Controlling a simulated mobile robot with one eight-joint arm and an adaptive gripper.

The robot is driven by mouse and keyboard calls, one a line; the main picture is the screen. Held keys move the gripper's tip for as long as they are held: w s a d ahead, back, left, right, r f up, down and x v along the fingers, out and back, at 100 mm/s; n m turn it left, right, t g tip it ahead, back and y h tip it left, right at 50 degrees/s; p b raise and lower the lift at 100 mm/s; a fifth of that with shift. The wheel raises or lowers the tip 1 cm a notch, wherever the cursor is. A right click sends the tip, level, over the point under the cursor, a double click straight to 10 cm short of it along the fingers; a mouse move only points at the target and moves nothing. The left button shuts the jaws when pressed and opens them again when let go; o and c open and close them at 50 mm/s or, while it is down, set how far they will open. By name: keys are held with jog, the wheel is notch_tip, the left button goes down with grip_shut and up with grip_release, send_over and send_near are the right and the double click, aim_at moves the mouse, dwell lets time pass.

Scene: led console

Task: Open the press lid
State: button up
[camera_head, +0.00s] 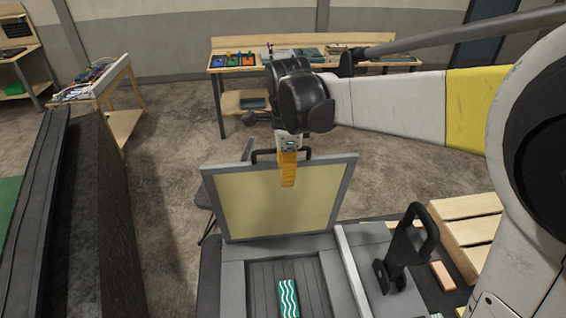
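The press lid (270,205) is a grey frame with a yellowish panel. It stands raised, close to upright, at the back of the grey press base (233,285). A dark handle (264,152) shows at the lid's top edge. My gripper (288,183) points down at the top of the lid, beside the handle, with its orange fingers in front of the panel. Whether it touches the lid or holds the handle cannot be told. Its finger gap is not clear. A green piece with white wavy lines (288,299) lies in the press bed.
A black upright lever (412,240) stands right of the press bed. Wooden crates (465,225) and a small orange block (443,275) are further right. A dark panel (65,220) rises at left. Workbenches stand behind, with open floor between.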

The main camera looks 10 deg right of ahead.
notch_tip(320, 180, up, 12)
jog(key=s, duration=0.1)
jog(key=shift+s, duration=0.15)
dwell(0.4)
